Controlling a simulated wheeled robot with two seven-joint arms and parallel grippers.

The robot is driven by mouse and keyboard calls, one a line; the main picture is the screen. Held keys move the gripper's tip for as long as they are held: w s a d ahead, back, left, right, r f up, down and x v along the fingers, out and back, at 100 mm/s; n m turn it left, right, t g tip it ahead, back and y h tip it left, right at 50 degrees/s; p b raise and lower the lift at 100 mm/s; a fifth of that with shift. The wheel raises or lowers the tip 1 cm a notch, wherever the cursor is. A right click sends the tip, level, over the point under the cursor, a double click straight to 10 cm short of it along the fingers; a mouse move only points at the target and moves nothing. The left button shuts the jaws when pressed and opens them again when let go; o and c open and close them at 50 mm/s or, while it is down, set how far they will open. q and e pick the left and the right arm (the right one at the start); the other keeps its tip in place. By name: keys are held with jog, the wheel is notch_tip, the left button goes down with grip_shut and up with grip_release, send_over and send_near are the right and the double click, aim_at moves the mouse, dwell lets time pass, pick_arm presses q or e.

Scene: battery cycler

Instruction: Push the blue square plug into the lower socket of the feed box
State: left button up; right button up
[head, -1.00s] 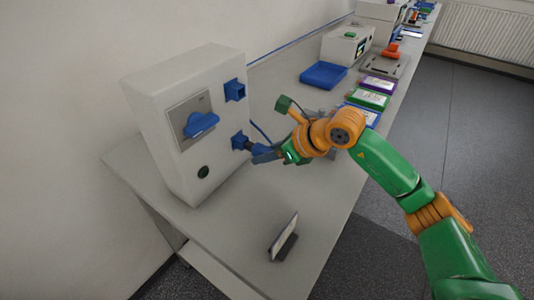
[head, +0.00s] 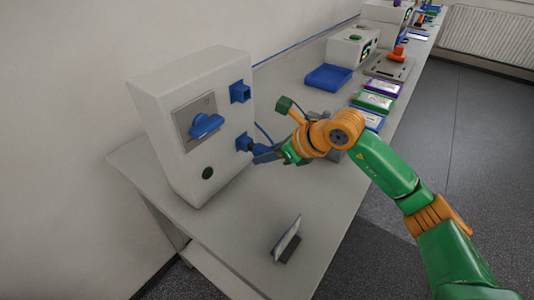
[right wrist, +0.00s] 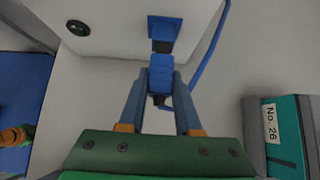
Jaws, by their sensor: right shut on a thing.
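The white feed box (head: 175,140) stands on the table at the left in the head view. It has a blue upper socket (head: 240,92), a blue lower socket (head: 243,142) and a blue rotary knob (head: 206,125). My right gripper (head: 268,154) is shut on the blue square plug (right wrist: 161,72), which also has a blue cable (right wrist: 208,60). The plug points at the lower socket, and its dark front end is at the socket mouth (right wrist: 164,28). How deep it sits is hidden. My left gripper is not in view.
A small upright plate on a stand (head: 287,240) is near the table's front. A blue tray (head: 328,77) and coloured boxes (head: 372,101) lie farther back. The table (head: 235,215) in front of the feed box is mostly clear.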

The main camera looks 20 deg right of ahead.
dwell(0.4)
jog(key=shift+w+a, duration=0.45)
jog(key=shift+w, duration=0.15)
dwell(0.6)
jog(key=o, duration=1.1)
jog(key=shift+c, duration=0.2)
